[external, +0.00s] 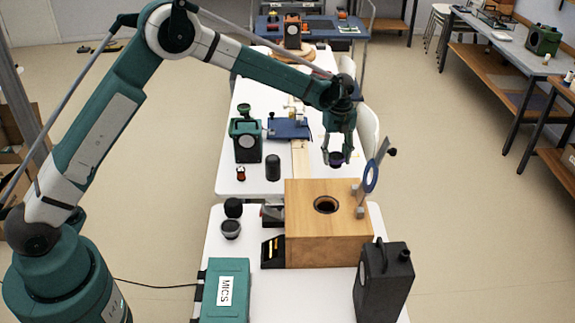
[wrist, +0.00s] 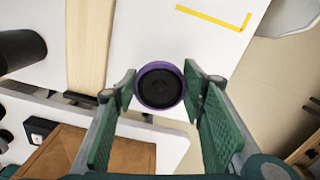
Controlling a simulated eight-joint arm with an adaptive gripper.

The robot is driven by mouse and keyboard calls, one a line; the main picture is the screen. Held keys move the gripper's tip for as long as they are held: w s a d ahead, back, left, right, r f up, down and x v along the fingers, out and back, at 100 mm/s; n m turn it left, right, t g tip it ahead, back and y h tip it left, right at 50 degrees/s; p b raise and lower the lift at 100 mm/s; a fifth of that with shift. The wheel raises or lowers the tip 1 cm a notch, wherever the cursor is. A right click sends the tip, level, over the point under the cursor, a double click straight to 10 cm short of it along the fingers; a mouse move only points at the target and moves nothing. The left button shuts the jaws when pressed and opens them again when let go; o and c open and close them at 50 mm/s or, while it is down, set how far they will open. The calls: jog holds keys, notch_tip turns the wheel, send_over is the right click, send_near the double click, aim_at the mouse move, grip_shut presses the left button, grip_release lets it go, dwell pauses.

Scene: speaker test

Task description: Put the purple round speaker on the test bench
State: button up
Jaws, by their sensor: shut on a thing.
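The purple round speaker (wrist: 160,87) has a purple rim and a dark cone. My gripper (wrist: 157,88) is shut on it, one green finger pad on each side. In the external view the speaker (external: 336,160) hangs between the fingertips of my gripper (external: 338,156), seemingly above the white table and behind a wooden box (external: 305,220). The box has a round dark opening (external: 326,205) in its top. I cannot tell for certain which piece is the test bench. In the wrist view the box (wrist: 65,153) is at the lower left, partly hidden by a finger.
A dark speaker cabinet (external: 384,280) stands front right, a green MICS case (external: 226,290) front left. A black cylinder (external: 273,167) and green device (external: 246,138) stand left. A yellow corner mark (wrist: 215,19) lies on the table.

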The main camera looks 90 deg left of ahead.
aim_at(335, 164)
dwell(0.3)
jog(key=shift+f+b, duration=0.35)
jog(key=shift+f, duration=1.5)
jog(key=shift+f, duration=0.1)
jog(key=o, duration=1.1)
notch_tip(335, 164, up, 12)
jog(key=shift+r+p, duration=0.1)
jog(key=shift+p, duration=1.05)
jog(key=shift+d, duration=0.1)
